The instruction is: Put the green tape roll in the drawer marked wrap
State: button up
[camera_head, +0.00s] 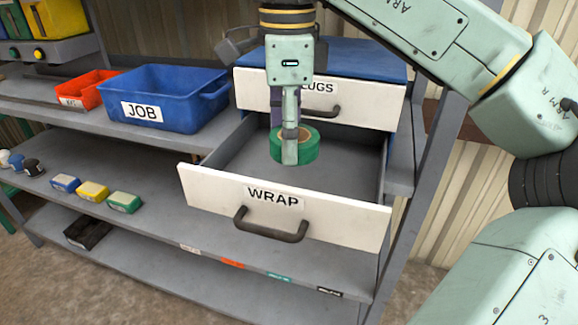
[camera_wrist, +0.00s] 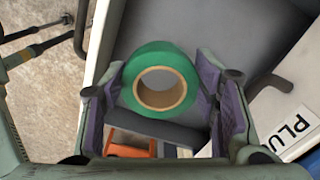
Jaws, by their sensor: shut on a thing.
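The green tape roll (camera_head: 308,153) is over the open drawer marked WRAP (camera_head: 335,222), inside its walls as seen in the head view. My gripper (camera_head: 290,150) points down and is shut on the roll. In the wrist view the roll (camera_wrist: 150,54) sits between the two purple-padded fingers of my gripper (camera_wrist: 162,85), its brown core facing the camera. I cannot tell whether the roll touches the drawer floor. The rest of the drawer looks empty. The near finger hides part of the roll in the head view.
A drawer marked with letters ending in LUGS (camera_head: 370,100) is above and behind. A blue JOB bin (camera_head: 180,95) and a red bin (camera_head: 88,88) stand to the left. Small coloured blocks (camera_head: 93,191) lie on the shelf below. A shelf post (camera_head: 425,170) stands right of the drawer.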

notch_tip(320, 180, down, 7)
jog(key=shift+f, duration=0.15)
dwell(0.4)
jog(key=shift+f, duration=0.15)
jog(key=o, duration=1.2)
notch_tip(320, 180, up, 12)
jog(key=shift+r+p, duration=0.15)
jog(key=shift+p, duration=0.75)
